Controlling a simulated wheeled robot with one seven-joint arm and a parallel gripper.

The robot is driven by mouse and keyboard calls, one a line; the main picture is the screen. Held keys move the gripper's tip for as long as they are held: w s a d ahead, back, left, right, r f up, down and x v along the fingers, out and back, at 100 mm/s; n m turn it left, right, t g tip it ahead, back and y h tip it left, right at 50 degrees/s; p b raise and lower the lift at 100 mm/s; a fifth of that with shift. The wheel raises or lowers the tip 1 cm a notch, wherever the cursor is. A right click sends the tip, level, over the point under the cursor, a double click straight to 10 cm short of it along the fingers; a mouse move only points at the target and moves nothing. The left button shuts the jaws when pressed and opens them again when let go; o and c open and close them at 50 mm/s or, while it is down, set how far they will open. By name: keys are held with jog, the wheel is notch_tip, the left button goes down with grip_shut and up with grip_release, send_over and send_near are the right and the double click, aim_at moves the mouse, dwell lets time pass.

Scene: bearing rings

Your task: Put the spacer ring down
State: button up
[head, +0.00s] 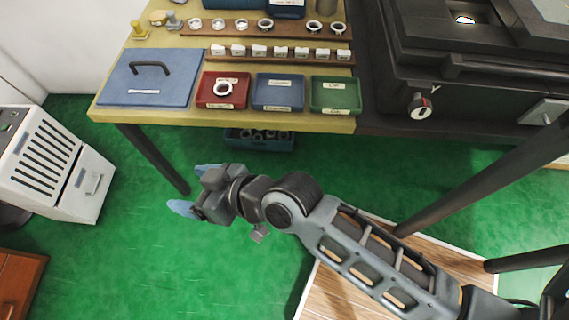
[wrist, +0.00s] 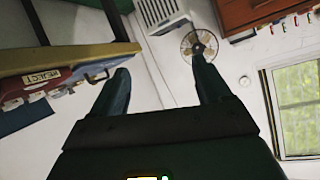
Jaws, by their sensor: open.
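More rings stand along the wooden rack (head: 240,28) at the back of the table. My gripper (head: 186,188) is open and empty, out in front of the table and below its top, over the green floor. In the wrist view its two fingers (wrist: 163,88) are spread apart with nothing between them. The wrist view also shows the red tray's edge with its label (wrist: 42,77) at the left.
A blue tray (head: 278,107) and a green tray (head: 336,111) stand right of the red one. A blue lidded box (head: 147,94) stands left. A blue bin (head: 259,139) with rings sits under the table. A dark machine (head: 470,80) stands right. Floor around my gripper is clear.

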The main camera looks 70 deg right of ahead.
jog(key=s+d+r+h, duration=0.1)
jog(key=s+r, duration=0.1)
jog(key=s, duration=0.6)
jog(key=s+d+r+h, duration=0.1)
jog(key=s+d, duration=0.1)
jog(key=s, duration=0.6)
jog(key=s+d+r+n+t, duration=0.1)
jog(key=s+d+r+t, duration=0.1)
jog(key=s+r, duration=0.6)
jog(key=shift+s+d+r, duration=0.25)
jog(key=shift+d+r, duration=0.2)
jog(key=shift+d, duration=0.4)
